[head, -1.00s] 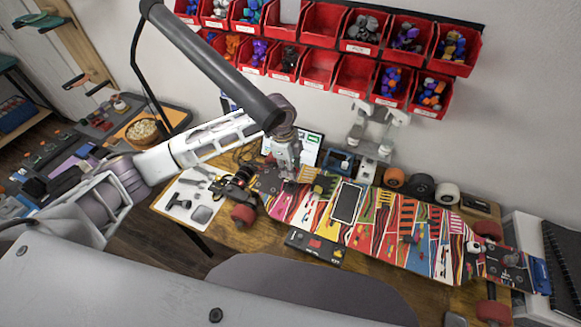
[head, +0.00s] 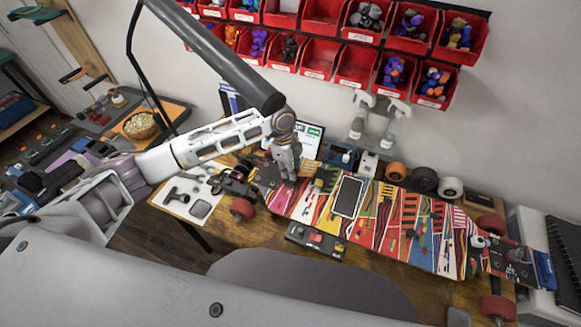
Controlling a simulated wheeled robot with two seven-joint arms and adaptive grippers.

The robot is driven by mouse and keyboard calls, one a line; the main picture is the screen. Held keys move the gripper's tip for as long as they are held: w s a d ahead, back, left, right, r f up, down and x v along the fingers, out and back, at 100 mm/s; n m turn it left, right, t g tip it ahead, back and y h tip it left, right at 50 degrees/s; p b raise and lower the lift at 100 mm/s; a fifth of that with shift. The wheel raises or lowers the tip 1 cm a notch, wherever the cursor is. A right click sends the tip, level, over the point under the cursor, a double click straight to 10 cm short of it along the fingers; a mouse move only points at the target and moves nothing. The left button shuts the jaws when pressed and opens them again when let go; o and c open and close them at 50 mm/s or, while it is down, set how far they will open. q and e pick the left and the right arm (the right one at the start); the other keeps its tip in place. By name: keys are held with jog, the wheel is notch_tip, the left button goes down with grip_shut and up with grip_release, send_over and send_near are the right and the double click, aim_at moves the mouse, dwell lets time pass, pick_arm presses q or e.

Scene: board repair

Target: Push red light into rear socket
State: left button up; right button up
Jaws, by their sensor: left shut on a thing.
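My left gripper (head: 287,177) points down at the left end of the colourful skateboard deck (head: 400,218). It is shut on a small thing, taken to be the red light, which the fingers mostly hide. The rear socket cannot be made out; the gripper covers that part of the deck. I cannot tell whether the light touches the deck or sits in a socket. My right gripper is not in view.
A phone-like device (head: 348,196) lies on the deck, right of the gripper. A dark tray (head: 315,240) with small red parts stands at the table's front. Wheels (head: 423,178) and spray bottles (head: 388,125) stand behind. Red bins (head: 355,68) hang on the wall.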

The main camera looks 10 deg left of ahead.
pick_arm(q)
jog(key=shift+f, duration=0.35)
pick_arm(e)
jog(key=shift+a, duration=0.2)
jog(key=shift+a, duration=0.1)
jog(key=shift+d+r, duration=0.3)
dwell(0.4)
pick_arm(q)
jog(key=shift+p, duration=0.5)
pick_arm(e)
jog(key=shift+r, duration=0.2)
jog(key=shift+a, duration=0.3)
pick_arm(q)
jog(key=shift+p, duration=0.5)
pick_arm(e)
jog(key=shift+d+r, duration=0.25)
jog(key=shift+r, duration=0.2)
pick_arm(q)
jog(key=shift+f, duration=0.3)
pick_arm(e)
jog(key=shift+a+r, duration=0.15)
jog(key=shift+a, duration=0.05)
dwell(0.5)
pick_arm(q)
jog(key=shift+f, duration=0.2)
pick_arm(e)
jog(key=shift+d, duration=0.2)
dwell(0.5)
